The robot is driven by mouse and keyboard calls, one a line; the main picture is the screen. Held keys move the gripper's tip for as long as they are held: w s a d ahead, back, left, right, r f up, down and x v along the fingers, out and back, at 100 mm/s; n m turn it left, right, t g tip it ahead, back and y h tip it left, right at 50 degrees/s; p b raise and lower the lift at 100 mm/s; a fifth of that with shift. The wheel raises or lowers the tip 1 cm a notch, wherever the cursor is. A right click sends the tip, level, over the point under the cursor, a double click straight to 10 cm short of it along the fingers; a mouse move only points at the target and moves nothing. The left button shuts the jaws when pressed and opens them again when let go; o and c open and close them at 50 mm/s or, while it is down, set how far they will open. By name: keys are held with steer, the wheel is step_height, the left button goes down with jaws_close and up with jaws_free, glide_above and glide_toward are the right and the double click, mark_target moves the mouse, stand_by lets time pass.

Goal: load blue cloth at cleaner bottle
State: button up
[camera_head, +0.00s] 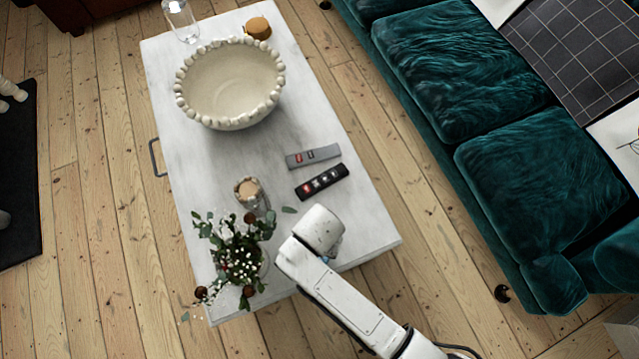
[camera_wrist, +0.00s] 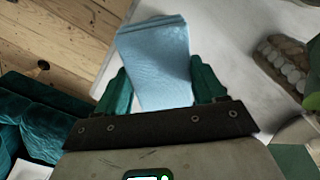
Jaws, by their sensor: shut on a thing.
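A folded light-blue cloth (camera_wrist: 155,62) sits between the green fingers of my gripper (camera_wrist: 163,86) in the wrist view. My gripper is shut on it, over the near end of the white table. I cannot tell whether the cloth is clear of the tabletop. In the head view my arm hides the gripper and nearly all of the cloth. A clear bottle-like container (camera_head: 181,20) stands at the table's far left corner, cut by the picture's top edge. I cannot tell for sure that it is the cleaner bottle.
The white table (camera_head: 180,125) bears a large beaded bowl (camera_head: 228,85), a round brown-topped thing (camera_head: 258,28), a grey remote (camera_head: 313,156), a black remote (camera_head: 322,181), a small beaded candle (camera_head: 249,190) and a flower vase (camera_head: 238,255). A green sofa (camera_head: 475,75) stands right.

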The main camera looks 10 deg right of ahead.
steer(key=shift+s, duration=0.1)
step_height(320, 180, up, 7)
steer(key=p, duration=0.7)
steer(key=shift+p, duration=0.3)
stand_by(0.5)
